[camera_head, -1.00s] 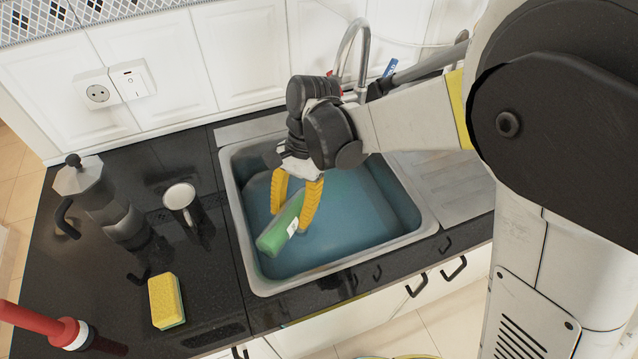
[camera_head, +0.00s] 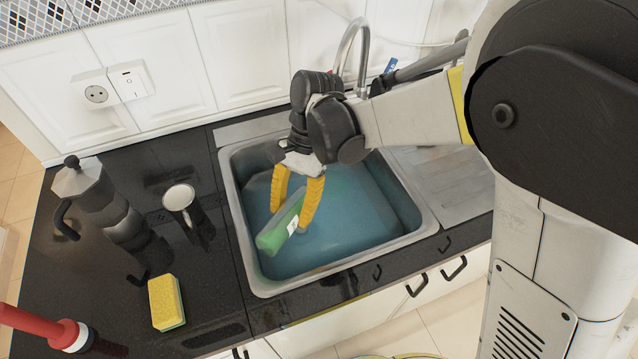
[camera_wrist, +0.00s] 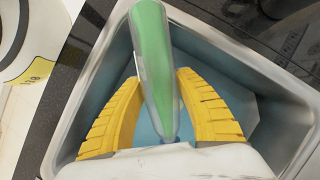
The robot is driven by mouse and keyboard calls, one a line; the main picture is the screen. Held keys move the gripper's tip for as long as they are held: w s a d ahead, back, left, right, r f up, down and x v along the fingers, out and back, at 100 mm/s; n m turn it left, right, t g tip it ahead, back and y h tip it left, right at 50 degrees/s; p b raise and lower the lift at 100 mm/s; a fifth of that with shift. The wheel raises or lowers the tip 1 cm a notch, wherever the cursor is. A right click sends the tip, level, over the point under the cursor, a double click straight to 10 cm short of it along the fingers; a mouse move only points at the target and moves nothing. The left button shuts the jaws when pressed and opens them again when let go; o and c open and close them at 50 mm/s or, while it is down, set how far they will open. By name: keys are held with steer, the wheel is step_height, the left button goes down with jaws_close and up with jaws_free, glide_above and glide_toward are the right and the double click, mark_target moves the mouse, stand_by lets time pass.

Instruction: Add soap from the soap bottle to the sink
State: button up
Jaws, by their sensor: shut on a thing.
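The soap bottle (camera_head: 272,236) is green with a clear end and a small white label. My gripper (camera_head: 292,208) has yellow fingers and is shut on the soap bottle, holding it tilted over the sink (camera_head: 350,256). The sink is a steel basin with blue-tinted water or blue inside surface; I cannot tell which. In the wrist view the bottle (camera_wrist: 152,60) lies between the two yellow fingers (camera_wrist: 158,112), its clear narrow end towards the palm. Whether soap flows out cannot be seen.
A red-handled tool (camera_head: 45,325) is at the lower left. The faucet (camera_head: 352,45) rises behind the basin.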

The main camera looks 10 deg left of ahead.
steer(key=shift+r+g, duration=0.5)
steer(key=shift+r, duration=0.05)
stand_by(1.1)
